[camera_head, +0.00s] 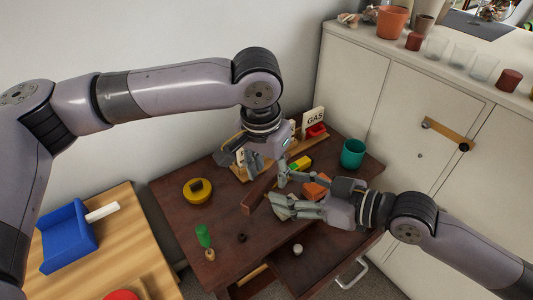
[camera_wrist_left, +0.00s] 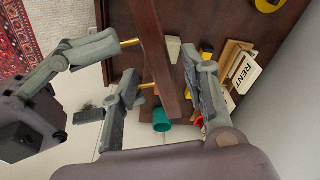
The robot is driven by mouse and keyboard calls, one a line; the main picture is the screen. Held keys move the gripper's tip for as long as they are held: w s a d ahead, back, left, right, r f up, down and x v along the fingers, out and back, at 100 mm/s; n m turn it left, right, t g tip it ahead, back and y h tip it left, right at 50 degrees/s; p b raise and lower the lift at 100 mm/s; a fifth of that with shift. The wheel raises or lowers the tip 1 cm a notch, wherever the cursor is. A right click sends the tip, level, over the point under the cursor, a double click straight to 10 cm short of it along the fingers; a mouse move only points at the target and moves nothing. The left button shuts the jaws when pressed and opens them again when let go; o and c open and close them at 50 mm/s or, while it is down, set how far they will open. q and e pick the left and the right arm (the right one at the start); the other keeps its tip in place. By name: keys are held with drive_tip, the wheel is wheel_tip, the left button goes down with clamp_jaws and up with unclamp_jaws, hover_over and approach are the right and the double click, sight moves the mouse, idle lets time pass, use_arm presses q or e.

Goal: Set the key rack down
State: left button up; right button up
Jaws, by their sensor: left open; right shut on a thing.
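The key rack, a dark red-brown wooden bar (camera_head: 259,191), lies slantwise over the desk; it also shows in the left wrist view (camera_wrist_left: 158,50) with brass hooks along one side. My right gripper (camera_head: 281,203) is shut at the hook side of the bar; its exact grip is partly hidden. My left gripper (camera_head: 256,168) is open over the bar's far part, with one finger on each side of it in the left wrist view (camera_wrist_left: 165,95). Whether the bar touches the desk top I cannot tell.
The dark desk (camera_head: 180,225) carries a yellow bowl (camera_head: 197,194), a teal cup (camera_head: 352,153), a letter rack with cards (camera_head: 312,119), a yellow-green block (camera_head: 300,164), an orange object (camera_head: 316,188) and a green cylinder (camera_head: 203,235). A front drawer (camera_head: 325,272) stands open.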

use_arm(q)
drive_tip(key=shift+w+d+f, duration=0.1)
drive_tip(key=shift+w+f, duration=0.05)
drive_tip(key=shift+f, duration=0.85)
drive_tip(key=shift+c, duration=0.6)
clamp_jaws()
use_arm(e)
drive_tip(key=o, duration=1.4)
